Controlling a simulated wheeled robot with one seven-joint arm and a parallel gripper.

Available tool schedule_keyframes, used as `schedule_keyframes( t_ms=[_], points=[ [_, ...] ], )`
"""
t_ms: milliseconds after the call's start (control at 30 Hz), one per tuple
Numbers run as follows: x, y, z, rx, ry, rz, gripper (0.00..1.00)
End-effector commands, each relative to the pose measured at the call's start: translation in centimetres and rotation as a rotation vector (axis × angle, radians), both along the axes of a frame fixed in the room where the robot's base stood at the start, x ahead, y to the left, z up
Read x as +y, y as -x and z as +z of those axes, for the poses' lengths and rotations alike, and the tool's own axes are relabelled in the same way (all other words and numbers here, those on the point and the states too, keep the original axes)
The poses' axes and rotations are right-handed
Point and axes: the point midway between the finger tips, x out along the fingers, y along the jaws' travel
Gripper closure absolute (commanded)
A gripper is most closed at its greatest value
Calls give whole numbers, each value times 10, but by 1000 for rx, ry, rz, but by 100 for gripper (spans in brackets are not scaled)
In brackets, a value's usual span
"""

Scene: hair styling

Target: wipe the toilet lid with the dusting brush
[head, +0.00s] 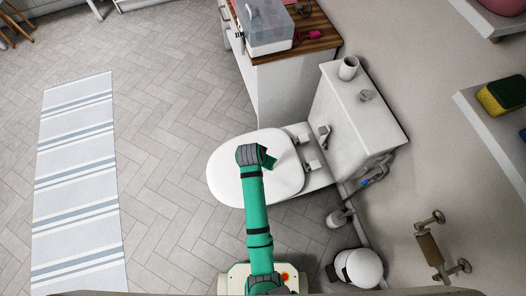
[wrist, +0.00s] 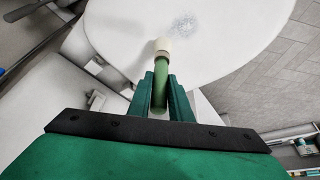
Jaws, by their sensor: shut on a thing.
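The toilet lid (head: 228,180) is a closed white oval in the head view, with my arm reaching over it. The lid also fills the upper part of the wrist view (wrist: 120,25). A grey speckled patch of dust (wrist: 184,25) lies on it, just beyond the brush tip. My gripper (wrist: 161,85) is shut on the green handle of the dusting brush (wrist: 160,82). The brush's pale end points toward the lid near the patch; I cannot tell whether it touches. In the head view my gripper (head: 270,159) is over the lid's hinge side, and the brush is hard to make out.
The toilet tank (head: 350,115) stands right of the lid, with a paper roll (head: 348,68) on it. A cabinet with a wooden top (head: 310,42) stands behind. A white bin (head: 360,268) and a toilet brush holder (head: 337,218) are at lower right. Floor at left is open, with a striped rug (head: 77,180).

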Motion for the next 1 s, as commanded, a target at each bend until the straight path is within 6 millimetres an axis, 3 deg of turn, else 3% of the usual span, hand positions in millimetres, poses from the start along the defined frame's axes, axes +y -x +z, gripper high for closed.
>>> schedule_keyframes(
  t_ms=[433, 1000],
  points=[
    [-1, 0, 37, -1, 0, -2, 100],
    [-1, 0, 39, 0, 0, -2, 100]
  ],
)
